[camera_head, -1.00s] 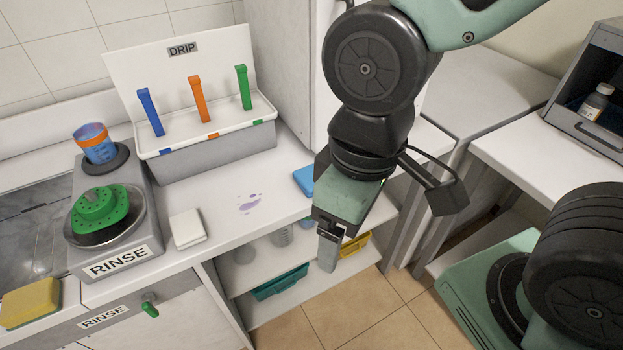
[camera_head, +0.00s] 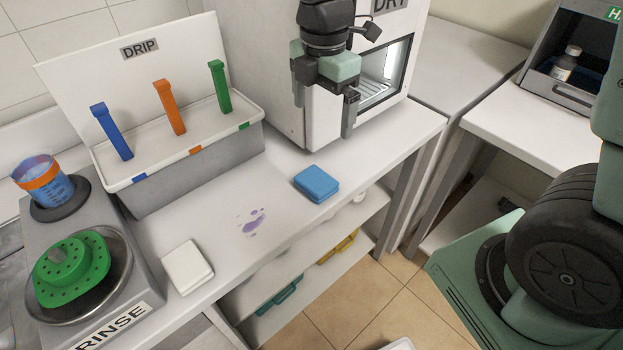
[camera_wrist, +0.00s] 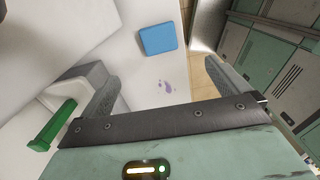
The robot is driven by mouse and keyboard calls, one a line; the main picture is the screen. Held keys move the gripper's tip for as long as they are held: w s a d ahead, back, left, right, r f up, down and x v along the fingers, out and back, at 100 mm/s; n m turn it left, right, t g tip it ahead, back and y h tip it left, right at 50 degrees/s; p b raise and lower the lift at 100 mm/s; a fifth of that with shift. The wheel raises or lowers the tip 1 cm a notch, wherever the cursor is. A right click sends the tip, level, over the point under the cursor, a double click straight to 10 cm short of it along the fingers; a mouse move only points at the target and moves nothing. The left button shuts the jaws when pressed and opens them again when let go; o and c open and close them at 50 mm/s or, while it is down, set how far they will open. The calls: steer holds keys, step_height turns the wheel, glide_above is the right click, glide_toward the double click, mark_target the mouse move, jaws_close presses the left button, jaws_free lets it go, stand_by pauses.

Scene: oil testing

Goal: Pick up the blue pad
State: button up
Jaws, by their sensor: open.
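The blue pad (camera_head: 316,183) lies flat on the white counter (camera_head: 215,215), right of a purple stain and close to the front edge. My gripper (camera_head: 324,115) hangs above the counter in front of the DRY cabinet, higher than the pad and apart from it. In the wrist view the blue pad (camera_wrist: 158,39) lies beyond the fingers, and the open jaws of my gripper (camera_wrist: 170,85) have nothing between them.
The DRIP rack (camera_head: 190,150) with blue, orange and green handles stands left of the pad. A white pad (camera_head: 187,267) lies at the front left, near the RINSE unit (camera_head: 120,285). The DRY cabinet (camera_head: 300,120) stands close behind my gripper. Counter around the blue pad is clear.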

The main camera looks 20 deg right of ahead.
steer(key=p, duration=0.2)
glide_above(318, 178)
steer(key=f, duration=1.2)
steer(key=shift+s+d+f, duration=0.1)
steer(key=shift+s+d, duration=0.05)
steer(key=shift+d, duration=0.05)
steer(key=shift+a+f+p, duration=0.15)
steer(key=shift+f+p, duration=0.15)
steer(key=shift+f, duration=1)
steer(key=shift+a+f+p, duration=0.1)
steer(key=shift+f+p, duration=0.15)
steer(key=shift+f, duration=1.05)
steer(key=c, duration=1.1)
step_height(318, 178, up, 10)
steer(key=shift+r+b, duration=0.1)
steer(key=shift+b, duration=0.7)
